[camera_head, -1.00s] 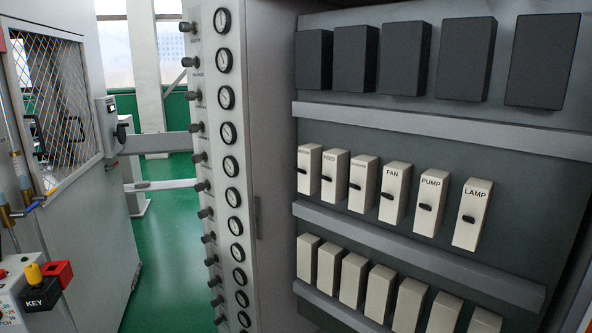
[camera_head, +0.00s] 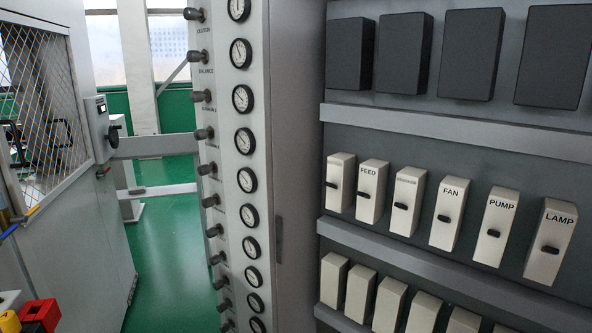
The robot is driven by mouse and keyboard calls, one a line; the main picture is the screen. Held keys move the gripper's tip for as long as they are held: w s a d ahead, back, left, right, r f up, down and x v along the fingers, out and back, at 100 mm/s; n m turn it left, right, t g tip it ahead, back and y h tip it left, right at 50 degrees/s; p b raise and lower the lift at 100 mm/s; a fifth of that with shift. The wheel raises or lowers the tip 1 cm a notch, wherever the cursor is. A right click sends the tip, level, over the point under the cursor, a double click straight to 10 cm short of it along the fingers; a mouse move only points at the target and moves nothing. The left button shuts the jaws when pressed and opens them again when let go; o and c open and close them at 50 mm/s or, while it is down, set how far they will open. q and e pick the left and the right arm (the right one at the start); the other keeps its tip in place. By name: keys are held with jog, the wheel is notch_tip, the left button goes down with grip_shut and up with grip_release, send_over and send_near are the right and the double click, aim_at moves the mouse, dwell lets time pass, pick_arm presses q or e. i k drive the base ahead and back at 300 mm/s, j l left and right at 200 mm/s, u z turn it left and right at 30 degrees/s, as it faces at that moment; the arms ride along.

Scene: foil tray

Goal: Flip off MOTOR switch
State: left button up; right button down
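A row of cream switch blocks with small black levers runs across the panel on the right. Labels read FEED (camera_head: 371,185), FAN (camera_head: 453,200), PUMP (camera_head: 500,215) and LAMP (camera_head: 556,228). The leftmost block (camera_head: 342,170) and the third block (camera_head: 409,187) carry labels too small to read, so I cannot tell which block is MOTOR. All the levers sit at about a similar height on their blocks. Neither of my grippers is in view.
Dark blocks (camera_head: 466,55) stand above the switches, and unlabelled cream blocks (camera_head: 359,292) below, with grey rails (camera_head: 440,124) between. Left of the panel is a column of gauges (camera_head: 241,98) and knobs. A caged machine (camera_head: 85,215) stands left, with green floor (camera_head: 175,260) between.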

aim_at(329, 184)
jog(key=i+j+u, duration=0.1)
jog(key=i+j, duration=0.25)
jog(key=i+j+u, duration=0.1)
jog(key=i+j, duration=0.2)
jog(key=i, duration=0.3)
